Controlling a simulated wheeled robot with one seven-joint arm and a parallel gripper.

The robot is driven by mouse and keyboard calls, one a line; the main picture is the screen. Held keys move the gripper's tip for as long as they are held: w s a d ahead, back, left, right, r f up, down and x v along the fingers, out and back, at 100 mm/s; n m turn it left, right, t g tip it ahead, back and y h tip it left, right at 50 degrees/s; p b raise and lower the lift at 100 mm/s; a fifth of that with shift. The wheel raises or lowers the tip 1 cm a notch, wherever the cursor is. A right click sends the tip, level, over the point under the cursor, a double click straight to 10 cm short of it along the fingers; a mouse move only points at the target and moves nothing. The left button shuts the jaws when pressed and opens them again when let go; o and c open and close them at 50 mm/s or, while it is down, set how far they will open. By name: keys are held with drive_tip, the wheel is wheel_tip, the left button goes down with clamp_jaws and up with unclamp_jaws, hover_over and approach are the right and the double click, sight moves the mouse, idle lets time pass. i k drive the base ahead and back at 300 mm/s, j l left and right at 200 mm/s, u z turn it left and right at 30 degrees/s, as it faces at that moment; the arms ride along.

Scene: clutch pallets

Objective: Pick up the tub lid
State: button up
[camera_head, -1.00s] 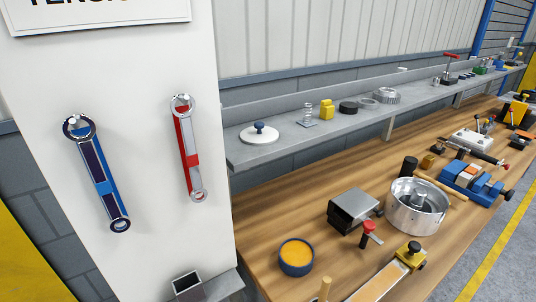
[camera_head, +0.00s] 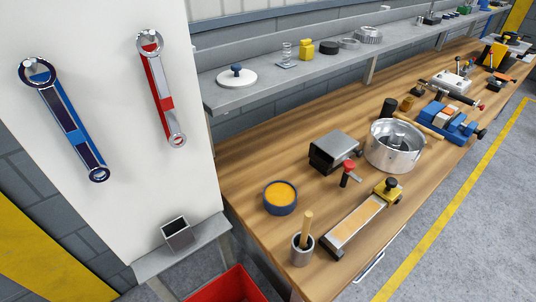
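The likely tub lid is a white round disc with a dark blue knob (camera_head: 236,78). It lies flat at the left end of the grey shelf above the workbench. A round blue tub with orange contents (camera_head: 280,197) stands uncovered on the wooden bench below, near its left end. My gripper is not in view.
The grey shelf (camera_head: 265,92) also holds a spring, a yellow block and metal rings. The wooden bench (camera_head: 250,150) carries a metal pot (camera_head: 395,146), a grey box (camera_head: 333,151) and a cup with a stick (camera_head: 302,248). A white panel with two wrenches stands left.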

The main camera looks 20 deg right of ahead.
sight(237, 77)
drive_tip(key=l+u, duration=0.15)
drive_tip(key=u, duration=0.7)
drive_tip(key=l+u, duration=0.45)
drive_tip(key=l, duration=0.4)
drive_tip(key=k+l+u, duration=0.1)
drive_tip(key=l+u, duration=0.35)
drive_tip(key=l, duration=0.35)
